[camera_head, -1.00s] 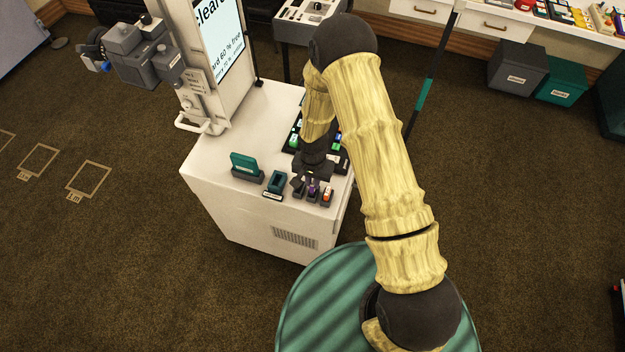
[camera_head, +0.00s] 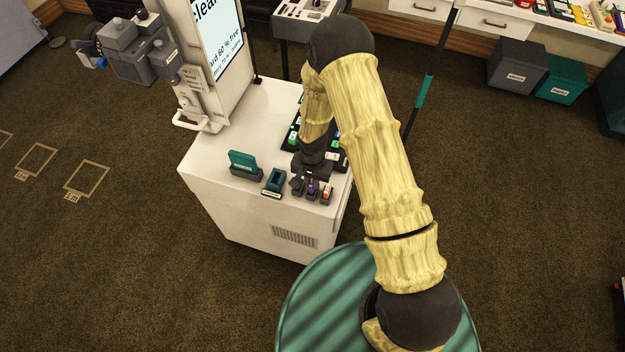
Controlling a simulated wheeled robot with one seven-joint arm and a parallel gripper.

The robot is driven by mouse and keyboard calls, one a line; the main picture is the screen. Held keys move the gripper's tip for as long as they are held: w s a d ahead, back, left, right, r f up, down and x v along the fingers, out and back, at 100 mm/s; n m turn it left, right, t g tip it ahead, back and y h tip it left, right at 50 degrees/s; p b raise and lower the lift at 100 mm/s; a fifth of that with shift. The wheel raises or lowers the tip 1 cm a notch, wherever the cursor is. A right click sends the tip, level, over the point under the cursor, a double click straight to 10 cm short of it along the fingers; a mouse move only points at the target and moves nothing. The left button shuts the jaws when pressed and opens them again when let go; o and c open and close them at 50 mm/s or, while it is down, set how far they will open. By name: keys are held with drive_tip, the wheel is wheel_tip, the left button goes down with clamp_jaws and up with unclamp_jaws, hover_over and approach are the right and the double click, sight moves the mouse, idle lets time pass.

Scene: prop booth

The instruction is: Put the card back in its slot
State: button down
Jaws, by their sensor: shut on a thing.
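My gripper (camera_head: 311,178) is dark and points down over the front right of the white cabinet top (camera_head: 222,135). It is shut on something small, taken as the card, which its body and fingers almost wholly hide. Just below and in front of it stands a row of small dark slot holders; one shows a purple piece (camera_head: 312,187) and the right one an orange and white piece (camera_head: 327,192). I cannot tell whether the purple piece touches my fingers. Left of the row stand a dark teal open holder (camera_head: 275,180) and a teal upright block on a grey base (camera_head: 243,162).
A dark tray with green-lit pieces (camera_head: 293,138) lies behind my gripper, partly hidden by my arm. A tall white screen unit (camera_head: 218,45) rises at the cabinet's back left.

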drive_tip(key=shift+f, duration=0.3)
drive_tip(key=shift+f+b, duration=0.35)
drive_tip(key=shift+b, duration=0.15)
drive_tip(key=shift+w, duration=0.1)
drive_tip(key=c, duration=1.4)
unclamp_jaws()
drive_tip(key=shift+o, duration=0.2)
drive_tip(key=shift+r+p, duration=0.9)
drive_tip(key=shift+r, duration=0.45)
drive_tip(key=shift+r+p, duration=0.3)
drive_tip(key=shift+r, duration=0.2)
drive_tip(key=shift+r+p, duration=1.05)
drive_tip(key=shift+r, duration=0.65)
